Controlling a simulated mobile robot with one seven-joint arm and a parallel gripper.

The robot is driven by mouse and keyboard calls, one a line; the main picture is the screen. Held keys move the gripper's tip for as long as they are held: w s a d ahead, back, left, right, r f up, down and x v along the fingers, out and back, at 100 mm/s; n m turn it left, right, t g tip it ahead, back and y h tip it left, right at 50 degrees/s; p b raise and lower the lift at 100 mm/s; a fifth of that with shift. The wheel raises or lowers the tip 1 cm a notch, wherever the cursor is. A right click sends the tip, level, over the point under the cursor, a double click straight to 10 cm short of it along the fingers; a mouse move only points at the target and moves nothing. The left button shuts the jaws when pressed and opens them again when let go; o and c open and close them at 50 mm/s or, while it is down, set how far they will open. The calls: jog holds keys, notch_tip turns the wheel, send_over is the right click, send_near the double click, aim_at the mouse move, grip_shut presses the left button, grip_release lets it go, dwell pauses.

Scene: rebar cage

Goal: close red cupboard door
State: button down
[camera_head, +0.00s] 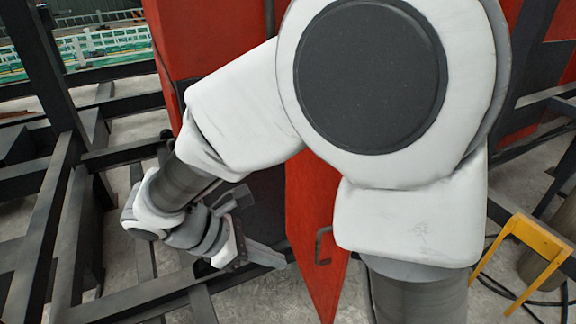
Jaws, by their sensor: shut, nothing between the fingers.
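The red cupboard (195,35) stands behind my white and grey arm, which hides much of it. A red panel that looks like its door (312,205) stands ajar, with a dark gap to its left. A dark bent handle (321,246) sits on the panel near its lower part. My gripper (268,256) is low, left of the door and apart from the handle. It is shut and empty. Whether it touches the door or the cupboard cannot be told.
Dark steel beams (50,210) frame the left side and run across the bottom. A yellow stand (535,245) is at the right, with black cables on the concrete floor near it. Green and white railings (100,45) show at the far left.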

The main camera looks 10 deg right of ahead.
jog(key=b, duration=0.3)
send_near(338, 270)
notch_tip(338, 270, down, 5)
jog(key=d, duration=0.3)
jog(key=shift+w+d+r, duration=0.25)
jog(key=shift+d, duration=0.2)
jog(key=shift+d, duration=0.1)
